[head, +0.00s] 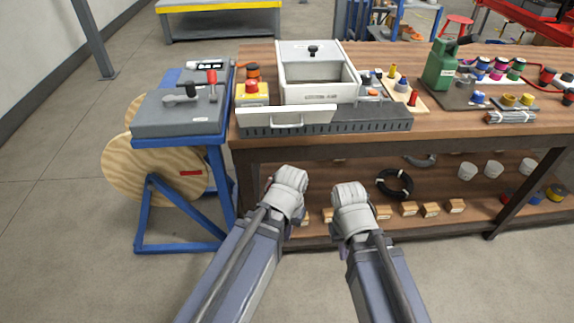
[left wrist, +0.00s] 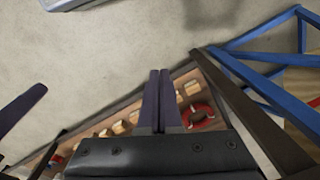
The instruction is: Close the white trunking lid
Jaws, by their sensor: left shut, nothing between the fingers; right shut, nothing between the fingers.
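The white trunking lid (head: 286,119) is a long flat panel with a handle, in the head view. It shows face-on along the left part of the grey slotted trunking (head: 375,122) at the bench's front edge. I cannot tell how it is joined to the trunking. My left gripper (head: 290,177) and my right gripper (head: 349,192) are in front of the bench, below and nearer than the lid, touching nothing visible. The head view hides their fingers behind the wrists. In the left wrist view the left fingers (left wrist: 160,100) are together and empty; the lid is not visible there.
A white box (head: 318,92) stands behind the lid. A yellow box with a red button (head: 252,93) is left of it. A grey stand (head: 178,112) on a blue frame adjoins the bench at left. A green can (head: 440,65) and several small parts crowd the right.

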